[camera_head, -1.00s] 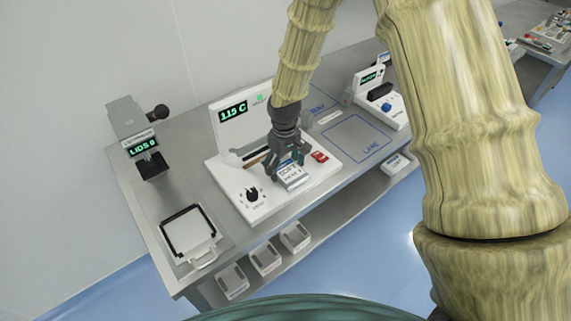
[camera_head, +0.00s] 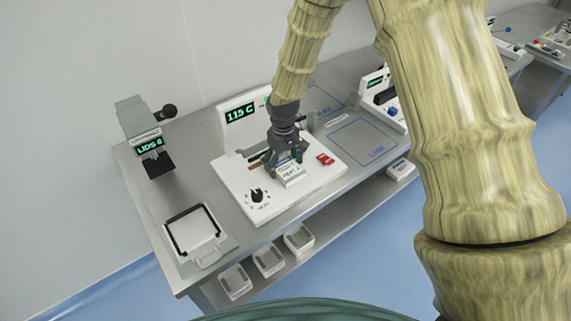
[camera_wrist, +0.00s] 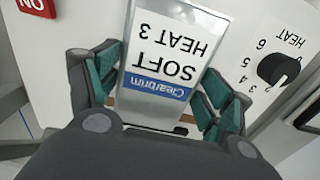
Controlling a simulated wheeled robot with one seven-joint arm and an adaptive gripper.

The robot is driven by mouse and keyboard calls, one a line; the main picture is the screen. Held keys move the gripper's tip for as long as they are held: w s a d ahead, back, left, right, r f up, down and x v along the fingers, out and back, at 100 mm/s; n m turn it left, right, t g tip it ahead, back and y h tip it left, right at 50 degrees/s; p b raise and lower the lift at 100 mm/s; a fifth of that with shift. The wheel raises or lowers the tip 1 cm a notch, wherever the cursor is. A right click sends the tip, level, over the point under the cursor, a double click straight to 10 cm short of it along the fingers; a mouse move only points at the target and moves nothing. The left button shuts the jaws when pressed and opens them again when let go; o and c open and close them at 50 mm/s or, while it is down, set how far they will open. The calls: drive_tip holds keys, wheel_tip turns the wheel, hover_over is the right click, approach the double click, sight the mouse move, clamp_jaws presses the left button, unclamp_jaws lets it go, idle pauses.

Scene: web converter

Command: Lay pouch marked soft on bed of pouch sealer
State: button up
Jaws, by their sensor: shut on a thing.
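The pouch marked SOFT, HEAT 3 (camera_wrist: 165,55) is white with a blue Cleardrim band, and sits between the green-padded fingers of my gripper (camera_wrist: 155,85) in the wrist view. In the head view my gripper (camera_head: 287,160) is shut on the pouch (camera_head: 291,175) over the front part of the white pouch sealer (camera_head: 238,178). Whether the pouch touches the sealer's surface I cannot tell. The sealer shows 115 C on its display (camera_head: 240,113). Its heat knob (camera_head: 257,195) is left of the pouch and its red switch (camera_head: 325,159) is right of it. The arm and gripper partly hide the sealing bed.
A lid device reading LIDS 0 (camera_head: 147,147) stands at the back left, with a black-framed tray (camera_head: 195,232) in front of it. An outlined lane area (camera_head: 364,140) is clear to the right. Several small bins (camera_head: 268,259) sit on the lower shelf.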

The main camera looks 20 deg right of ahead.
drive_tip(key=shift+w, duration=0.1)
idle(0.3)
drive_tip(key=o, duration=1.1)
drive_tip(key=shift+c, duration=0.2)
drive_tip(key=shift+r, duration=0.15)
